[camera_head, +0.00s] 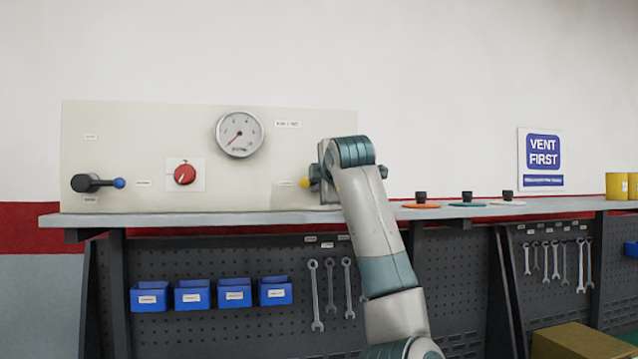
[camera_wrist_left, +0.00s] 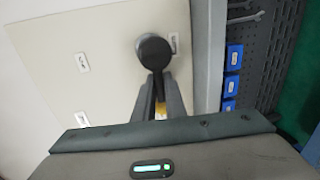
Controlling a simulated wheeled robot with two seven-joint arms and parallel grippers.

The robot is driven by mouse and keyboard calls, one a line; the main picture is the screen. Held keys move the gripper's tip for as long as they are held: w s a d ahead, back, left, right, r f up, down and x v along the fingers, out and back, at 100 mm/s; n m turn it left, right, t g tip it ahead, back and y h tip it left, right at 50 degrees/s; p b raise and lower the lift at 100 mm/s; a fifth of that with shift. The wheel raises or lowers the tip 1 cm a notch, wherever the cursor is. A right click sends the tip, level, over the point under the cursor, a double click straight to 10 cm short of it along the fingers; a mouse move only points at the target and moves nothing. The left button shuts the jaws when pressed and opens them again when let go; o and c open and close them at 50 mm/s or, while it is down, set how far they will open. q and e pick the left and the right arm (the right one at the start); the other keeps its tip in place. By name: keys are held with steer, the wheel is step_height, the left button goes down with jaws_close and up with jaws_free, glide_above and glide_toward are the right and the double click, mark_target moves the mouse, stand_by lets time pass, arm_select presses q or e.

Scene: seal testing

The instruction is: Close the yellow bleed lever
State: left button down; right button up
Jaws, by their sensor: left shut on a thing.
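The yellow bleed lever shows as a small yellow tip (camera_head: 304,182) just left of my left gripper (camera_head: 322,178), at the right part of the pale panel. In the left wrist view, the lever's round black hub (camera_wrist_left: 153,50) sits beyond the fingertips, and a yellow part (camera_wrist_left: 160,110) lies between the two grey fingers (camera_wrist_left: 160,92). My left gripper is shut on the lever. My wrist hides most of the lever and hub in the head view. My right gripper is not in view.
The panel (camera_head: 130,130) carries a blue-tipped lever (camera_head: 100,183), a red knob (camera_head: 185,174) and a gauge (camera_head: 240,134). Blue bins (camera_head: 191,294) and wrenches hang below.

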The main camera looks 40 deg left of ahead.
arm_select(q)
steer(key=shift+f, duration=0.15)
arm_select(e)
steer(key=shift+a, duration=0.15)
arm_select(q)
steer(key=c, duration=1.8)
jaws_free()
steer(key=shift+s, duration=0.1)
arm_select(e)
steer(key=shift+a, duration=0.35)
